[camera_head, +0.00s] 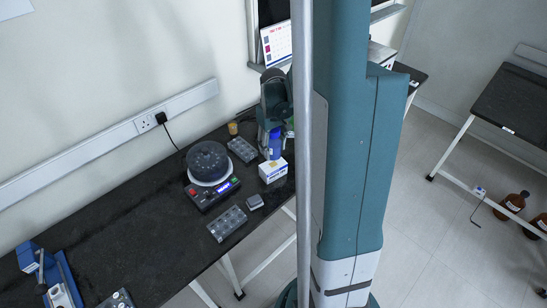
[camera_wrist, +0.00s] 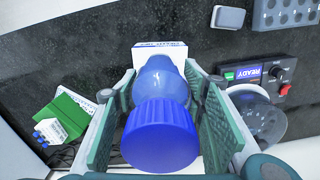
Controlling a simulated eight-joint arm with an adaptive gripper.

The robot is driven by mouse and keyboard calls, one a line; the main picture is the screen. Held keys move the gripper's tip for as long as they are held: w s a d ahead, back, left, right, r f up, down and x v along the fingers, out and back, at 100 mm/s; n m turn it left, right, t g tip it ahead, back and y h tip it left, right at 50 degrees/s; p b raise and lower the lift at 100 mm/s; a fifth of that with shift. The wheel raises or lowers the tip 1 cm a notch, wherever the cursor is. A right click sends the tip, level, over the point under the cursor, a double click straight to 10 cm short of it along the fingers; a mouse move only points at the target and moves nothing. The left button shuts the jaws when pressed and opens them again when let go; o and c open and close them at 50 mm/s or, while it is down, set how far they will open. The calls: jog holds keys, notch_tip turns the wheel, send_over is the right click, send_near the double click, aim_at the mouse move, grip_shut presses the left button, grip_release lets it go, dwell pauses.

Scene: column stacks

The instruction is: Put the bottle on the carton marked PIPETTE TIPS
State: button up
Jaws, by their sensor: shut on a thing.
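The blue bottle (camera_wrist: 160,132) with a ribbed blue cap is between my gripper's (camera_wrist: 158,88) two green pads in the wrist view, and the gripper is shut on it. In the head view the bottle (camera_head: 275,145) hangs upright below my gripper (camera_head: 273,122). I cannot tell whether bottle and carton touch.
On the dark bench (camera_head: 130,248) stand a round device (camera_head: 208,160) with a READY display (camera_wrist: 258,73), two grey racks (camera_head: 227,223) (camera_head: 242,150), a small grey box (camera_head: 255,202) and an amber jar (camera_head: 233,128). A green-and-white item (camera_wrist: 66,117) lies left in the wrist view.

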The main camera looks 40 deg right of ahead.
aim_at(273, 135)
jog(key=shift+f, duration=0.65)
jog(key=shift+f, duration=2.1)
jog(key=shift+f+b, duration=0.15)
jog(key=shift+b, duration=0.25)
jog(key=o, duration=1.2)
jog(key=shift+c, duration=0.2)
jog(key=shift+r, duration=0.2)
jog(key=shift+r+p, duration=0.65)
jog(key=shift+r, duration=5.35)
